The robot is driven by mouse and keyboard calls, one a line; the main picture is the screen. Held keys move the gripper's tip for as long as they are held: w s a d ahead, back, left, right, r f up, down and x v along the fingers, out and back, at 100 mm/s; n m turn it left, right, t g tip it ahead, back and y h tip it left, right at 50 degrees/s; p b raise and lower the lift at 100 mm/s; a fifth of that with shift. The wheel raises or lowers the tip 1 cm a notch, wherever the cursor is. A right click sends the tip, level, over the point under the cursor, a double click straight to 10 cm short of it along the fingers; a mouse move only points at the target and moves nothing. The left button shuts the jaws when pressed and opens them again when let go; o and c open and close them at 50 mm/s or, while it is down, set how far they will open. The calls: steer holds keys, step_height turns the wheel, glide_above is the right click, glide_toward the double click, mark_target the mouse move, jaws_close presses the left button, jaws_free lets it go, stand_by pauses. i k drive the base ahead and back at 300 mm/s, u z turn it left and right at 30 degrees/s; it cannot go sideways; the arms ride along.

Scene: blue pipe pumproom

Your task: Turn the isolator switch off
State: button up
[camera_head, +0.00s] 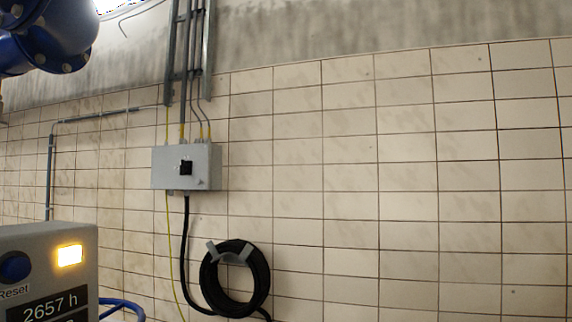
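The isolator switch is a grey box (200,160) fixed to the tiled wall, left of the middle of the head view. A black rotary knob (186,167) sits on the box's front face. The knob looks upright, but its markings are too small to read. My gripper is not in view, so nothing shows where it is relative to the switch.
A grey control panel (85,240) with a blue Reset button, a lit yellow lamp and a display stands at lower left. A coiled black cable (262,275) hangs below the box. Blue pipework (60,35) is at upper left. The tiled wall at right is bare.

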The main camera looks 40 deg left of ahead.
mark_target(184, 167)
steer(key=u, duration=0.6)
steer(key=i, duration=1.35)
steer(key=u, duration=1.9)
steer(key=i, duration=1.3)
steer(key=u, duration=0.85)
steer(key=i, duration=0.9)
steer(key=u, duration=0.35)
